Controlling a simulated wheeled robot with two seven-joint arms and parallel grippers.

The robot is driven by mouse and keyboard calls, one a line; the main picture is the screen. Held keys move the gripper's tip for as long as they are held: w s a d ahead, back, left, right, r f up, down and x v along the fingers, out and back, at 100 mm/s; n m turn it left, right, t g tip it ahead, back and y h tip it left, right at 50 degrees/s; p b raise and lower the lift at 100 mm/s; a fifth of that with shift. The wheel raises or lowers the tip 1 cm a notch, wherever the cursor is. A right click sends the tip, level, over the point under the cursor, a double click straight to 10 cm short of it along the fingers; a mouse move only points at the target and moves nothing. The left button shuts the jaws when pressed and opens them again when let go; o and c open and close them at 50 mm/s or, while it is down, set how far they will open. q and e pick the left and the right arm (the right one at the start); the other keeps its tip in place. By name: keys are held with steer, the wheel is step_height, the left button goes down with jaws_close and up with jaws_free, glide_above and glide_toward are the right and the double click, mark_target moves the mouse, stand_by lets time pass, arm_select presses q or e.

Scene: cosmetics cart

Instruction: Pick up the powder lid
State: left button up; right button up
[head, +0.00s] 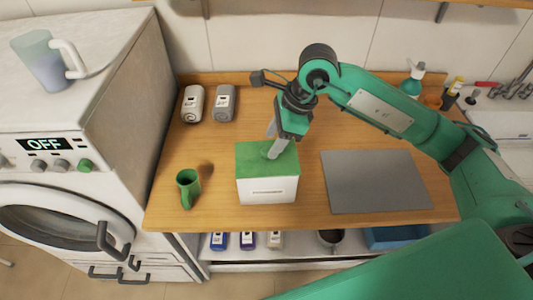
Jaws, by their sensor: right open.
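The powder box (267,191) is a white box with a dark label line on its front, standing on the wooden counter. Its green lid (255,162) lies flat on top. My right gripper (270,152) points down over the back right part of the lid. Its pale fingertips are at or just above the lid, and I cannot tell whether they touch it. The gripper is open, with nothing seen held in it. My left gripper is not in view.
A green mug (188,188) stands left of the box. A flat grey board (375,182) lies right of the box. A washing machine (60,160) borders the counter's left.

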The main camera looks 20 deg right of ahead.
steer(key=shift+p+x, duration=0.5)
steer(key=shift+x, duration=1.25)
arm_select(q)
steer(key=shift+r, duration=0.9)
arm_select(e)
steer(key=shift+w+d, duration=0.1)
steer(key=shift+w, duration=0.05)
jaws_close()
steer(key=shift+r, duration=0.1)
arm_select(q)
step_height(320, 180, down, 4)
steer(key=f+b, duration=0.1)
steer(key=b, duration=0.4)
arm_select(e)
step_height(320, 180, up, 19)
steer(key=p, duration=1.3)
glide_above(266, 150)
steer(key=f, duration=1.1)
steer(key=shift+d+f, duration=0.3)
steer(key=shift+d, duration=0.05)
steer(key=shift+f, duration=0.4)
steer(key=shift+f+b, duration=0.45)
steer(key=shift+f, duration=0.9)
arm_select(q)
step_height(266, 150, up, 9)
steer(key=b, duration=0.2)
steer(key=shift+b, duration=0.4)
arm_select(e)
steer(key=shift+f, duration=1.8)
